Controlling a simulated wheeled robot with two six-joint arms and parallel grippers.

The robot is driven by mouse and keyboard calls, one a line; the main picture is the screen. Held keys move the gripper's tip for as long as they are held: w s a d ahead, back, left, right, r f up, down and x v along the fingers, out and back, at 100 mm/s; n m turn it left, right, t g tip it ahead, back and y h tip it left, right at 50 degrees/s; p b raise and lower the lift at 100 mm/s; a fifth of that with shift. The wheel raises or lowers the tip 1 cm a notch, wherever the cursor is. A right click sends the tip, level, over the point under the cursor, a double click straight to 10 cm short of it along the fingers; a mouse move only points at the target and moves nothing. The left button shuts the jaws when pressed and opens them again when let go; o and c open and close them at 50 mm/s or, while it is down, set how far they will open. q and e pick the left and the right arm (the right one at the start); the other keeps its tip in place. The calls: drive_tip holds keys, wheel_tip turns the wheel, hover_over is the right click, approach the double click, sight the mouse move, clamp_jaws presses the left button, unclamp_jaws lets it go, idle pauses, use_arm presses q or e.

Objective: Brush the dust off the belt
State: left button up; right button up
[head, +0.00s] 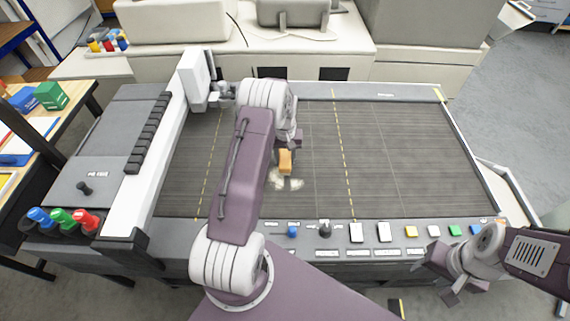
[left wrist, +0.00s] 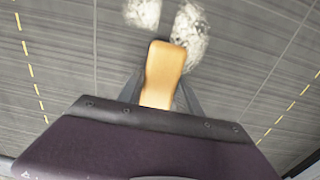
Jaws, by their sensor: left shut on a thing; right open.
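The belt (head: 400,150) is a dark grey slatted surface with yellow dashed lines. Pale dust (head: 292,184) lies on it in small patches near its middle; in the left wrist view the dust (left wrist: 190,32) shows as two whitish patches. My left gripper (head: 285,150) is over the belt, shut on the orange-tan handle of a brush (head: 285,161). The handle (left wrist: 162,75) also shows in the left wrist view, pointing at the dust. The brush's bristles are not clearly visible. My right gripper (head: 447,277) is open and empty, off the front right corner of the machine.
A white gantry beam (head: 163,150) crosses the belt's left side. Buttons and a black knob (head: 324,230) line the machine's front edge. Red, green and blue objects (head: 62,217) stand at the left front. The belt's right part is clear.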

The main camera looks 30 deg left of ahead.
sight(280, 164)
use_arm(q)
drive_tip(key=shift+s+a, duration=0.3)
drive_tip(key=shift+a, duration=0.6)
drive_tip(key=shift+s+d+r+p, duration=0.1)
drive_tip(key=shift+s+d+p, duration=0.25)
drive_tip(key=shift+s, duration=0.1)
drive_tip(key=shift+s+d+f, duration=0.1)
drive_tip(key=shift+s+d, duration=0.3)
drive_tip(key=shift+s, duration=0.2)
drive_tip(key=shift+s+d+f, duration=0.1)
drive_tip(key=shift+s+d, duration=0.25)
drive_tip(key=shift+s, duration=0.25)
drive_tip(key=shift+s+d+r+p, duration=0.1)
drive_tip(key=shift+s+d+p, duration=0.3)
drive_tip(key=shift+s, duration=0.4)
drive_tip(key=shift+s+d+p, duration=0.3)
drive_tip(key=shift+s+d, duration=0.2)
drive_tip(key=shift+s, duration=0.25)
drive_tip(key=shift+s+d+f, duration=0.1)
drive_tip(key=shift+s+d, duration=0.45)
drive_tip(key=shift+s, duration=0.3)
drive_tip(key=shift+s+d+f, duration=0.1)
drive_tip(key=shift+s+d, duration=0.4)
drive_tip(key=shift+s, duration=0.35)
drive_tip(key=shift+c, duration=0.6)
wheel_tip(280, 164, up, 6)
drive_tip(key=p, duration=0.5)
drive_tip(key=shift+w, duration=0.15)
drive_tip(key=shift+a+r, duration=0.1)
